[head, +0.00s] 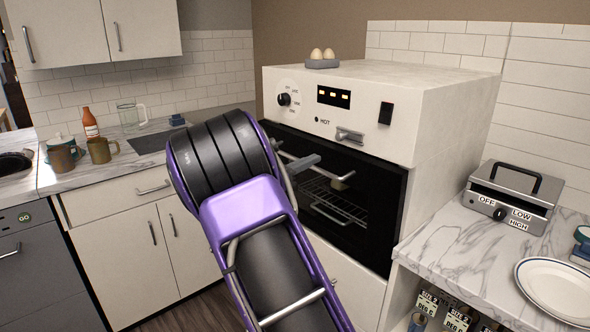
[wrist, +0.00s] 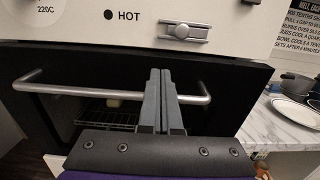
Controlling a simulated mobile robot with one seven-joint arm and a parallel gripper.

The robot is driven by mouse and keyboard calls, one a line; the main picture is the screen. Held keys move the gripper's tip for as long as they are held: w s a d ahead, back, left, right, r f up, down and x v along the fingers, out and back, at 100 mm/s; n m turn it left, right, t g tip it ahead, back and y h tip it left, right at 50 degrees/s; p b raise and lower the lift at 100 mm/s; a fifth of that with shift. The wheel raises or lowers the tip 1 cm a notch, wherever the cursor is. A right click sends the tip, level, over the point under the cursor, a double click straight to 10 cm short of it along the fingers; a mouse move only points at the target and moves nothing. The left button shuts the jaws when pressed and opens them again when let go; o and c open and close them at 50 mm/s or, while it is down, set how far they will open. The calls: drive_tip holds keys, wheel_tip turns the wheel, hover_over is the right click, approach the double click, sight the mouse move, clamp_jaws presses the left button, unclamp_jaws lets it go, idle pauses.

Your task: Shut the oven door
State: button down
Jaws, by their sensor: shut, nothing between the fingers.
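The oven (head: 385,95) is a white unit with a control panel and a dark-windowed door (head: 375,215). The door stands upright or nearly so at the oven front. I cannot tell if it is fully flush. A wire rack shows through its glass. The door's silver bar handle (wrist: 75,90) runs across the wrist view, partly covered by my fingers. My gripper (head: 318,158) is shut and empty, its fingertips pointing at the upper part of the door. In the wrist view my gripper (wrist: 160,72) overlaps the handle right of its middle. Contact is not clear.
A silver latch-like piece (wrist: 185,30) sits on the panel above the door. Right of the oven, a marble counter holds a grey grill (head: 512,195) and a white plate (head: 558,288). Mugs and a bottle (head: 90,122) stand on the left counter. Eggs (head: 322,54) sit on top.

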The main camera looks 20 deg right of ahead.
sight(336, 147)
drive_tip(key=x, duration=0.5)
drive_tip(key=shift+d+r+p, duration=0.4)
drive_tip(key=shift+p, duration=0.2)
drive_tip(key=p, duration=0.1)
drive_tip(key=d+y+p, duration=0.1)
drive_tip(key=shift+w+d+r+p, duration=0.15)
drive_tip(key=shift+w+d+p, duration=0.1)
drive_tip(key=shift+w+p, duration=0.1)
drive_tip(key=shift+w+d+g+y+p, duration=0.2)
drive_tip(key=shift+d+g+y+p, duration=0.2)
drive_tip(key=shift+d+y+p, duration=0.4)
drive_tip(key=shift+a, duration=0.2)
